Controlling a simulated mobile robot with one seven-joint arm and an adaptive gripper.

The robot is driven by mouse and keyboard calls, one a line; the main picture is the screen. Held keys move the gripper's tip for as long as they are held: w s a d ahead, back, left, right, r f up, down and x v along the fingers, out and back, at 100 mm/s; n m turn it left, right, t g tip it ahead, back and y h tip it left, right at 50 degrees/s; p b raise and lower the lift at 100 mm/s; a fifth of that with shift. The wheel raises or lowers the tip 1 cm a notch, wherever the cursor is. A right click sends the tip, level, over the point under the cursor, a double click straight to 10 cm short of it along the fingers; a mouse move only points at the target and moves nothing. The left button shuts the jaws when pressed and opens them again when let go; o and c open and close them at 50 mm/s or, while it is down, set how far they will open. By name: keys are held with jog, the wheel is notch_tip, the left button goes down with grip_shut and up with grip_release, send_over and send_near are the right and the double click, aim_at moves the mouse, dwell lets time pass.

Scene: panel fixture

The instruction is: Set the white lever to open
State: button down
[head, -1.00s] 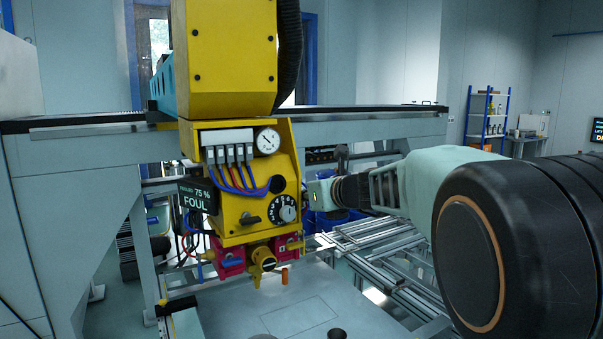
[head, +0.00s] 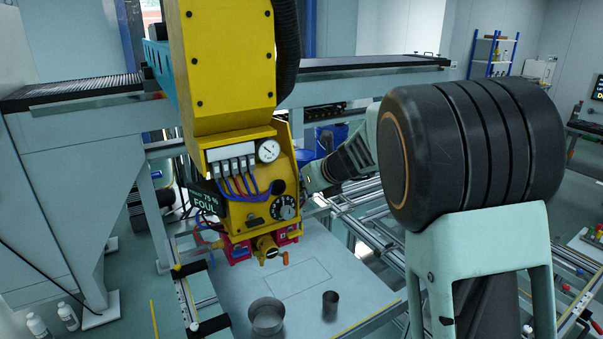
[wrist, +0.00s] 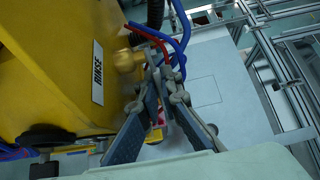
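I cannot make out a white lever in either view. The yellow panel unit (head: 235,170) hangs over the table, and its right side is mostly hidden in the head view. In the wrist view its yellow side, with a white RINSE label (wrist: 97,73), fills the left. My gripper (wrist: 164,88) is beside that side, in front of blue and red hoses. Its fingers stand wide at the near end and come close together at the far end. Whether they touch is unclear, and I see nothing clearly held. In the head view the gripper is largely hidden near the unit's right edge.
The panel front carries a gauge (head: 268,151), a black dial (head: 285,207) and a FOUL display (head: 204,201). Red blocks and a yellow valve (head: 266,246) hang beneath. A wide metal cup (head: 266,316) and a small dark cup (head: 330,305) stand on the otherwise largely clear table.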

jog(key=shift+s+r+g+h+p, duration=0.15)
jog(key=shift+r+g+h+p, duration=0.4)
jog(key=shift+p, duration=1.15)
jog(key=shift+s+d+f+g+h+p, duration=0.15)
jog(key=shift+g+h+p, duration=0.4)
jog(key=shift+g, duration=0.4)
jog(key=shift+s+d+r+g+h, duration=0.1)
jog(key=shift+r+g+h, duration=0.2)
jog(key=shift+g+h, duration=0.45)
jog(key=shift+s+d+r+g+h, duration=0.1)
jog(key=shift+r+g+h, duration=0.3)
jog(key=shift+g, duration=0.65)
jog(key=shift+s+g+h, duration=0.1)
jog(key=shift+g+h, duration=0.15)
jog(key=shift+g, duration=0.05)
jog(key=c, duration=2.4)
grip_release()
jog(key=shift+f+t+y, duration=0.15)
jog(key=shift+t+y, duration=0.25)
jog(key=shift+t, duration=0.2)
